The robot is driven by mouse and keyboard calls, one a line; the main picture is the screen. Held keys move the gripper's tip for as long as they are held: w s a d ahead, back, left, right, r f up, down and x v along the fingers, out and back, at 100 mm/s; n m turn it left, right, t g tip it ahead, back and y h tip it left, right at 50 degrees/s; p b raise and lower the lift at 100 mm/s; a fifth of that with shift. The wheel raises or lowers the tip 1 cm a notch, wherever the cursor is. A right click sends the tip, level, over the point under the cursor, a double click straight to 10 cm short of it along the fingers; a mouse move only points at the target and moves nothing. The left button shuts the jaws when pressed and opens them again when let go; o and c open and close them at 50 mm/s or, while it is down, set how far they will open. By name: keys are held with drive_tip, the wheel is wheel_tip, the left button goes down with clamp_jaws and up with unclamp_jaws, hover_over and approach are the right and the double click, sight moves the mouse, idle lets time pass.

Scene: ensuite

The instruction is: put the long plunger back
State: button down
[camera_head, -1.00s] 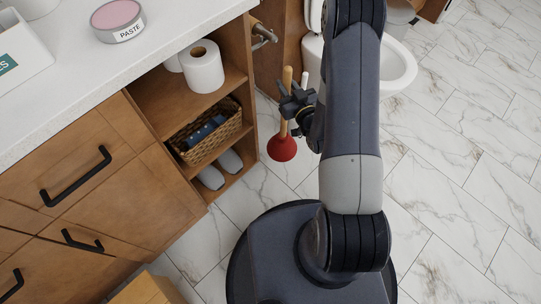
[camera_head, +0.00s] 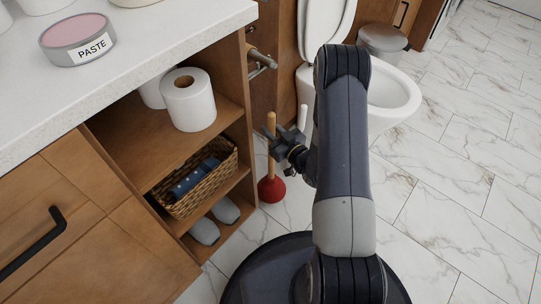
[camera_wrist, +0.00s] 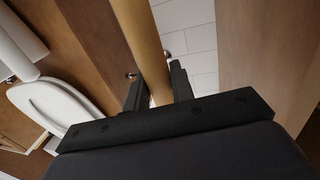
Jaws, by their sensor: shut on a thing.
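The long plunger has a wooden handle (camera_head: 271,151) and a red rubber cup (camera_head: 271,189). It is upright, beside the open end of the wooden cabinet, with its cup low near the floor; I cannot tell whether the cup touches it. My gripper (camera_head: 272,140) is shut on the handle at about its middle. In the wrist view the handle (camera_wrist: 147,45) runs down between the two dark fingers (camera_wrist: 155,92). The cup is hidden in that view.
The cabinet (camera_head: 243,110) stands close left of the plunger, its shelves holding toilet rolls (camera_head: 190,101), a wicker basket (camera_head: 205,185) and slippers (camera_head: 205,231). Marble floor (camera_head: 450,190) is clear at right.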

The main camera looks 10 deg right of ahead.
drive_tip(key=shift+f+b, duration=0.85)
drive_tip(key=shift+f, duration=1.7)
drive_tip(key=shift+f, duration=0.2)
drive_tip(key=c, duration=1.2)
unclamp_jaws()
drive_tip(key=p+v, duration=0.2)
drive_tip(key=v, duration=1)
drive_tip(key=shift+o, duration=0.3)
drive_tip(key=shift+r, duration=0.15)
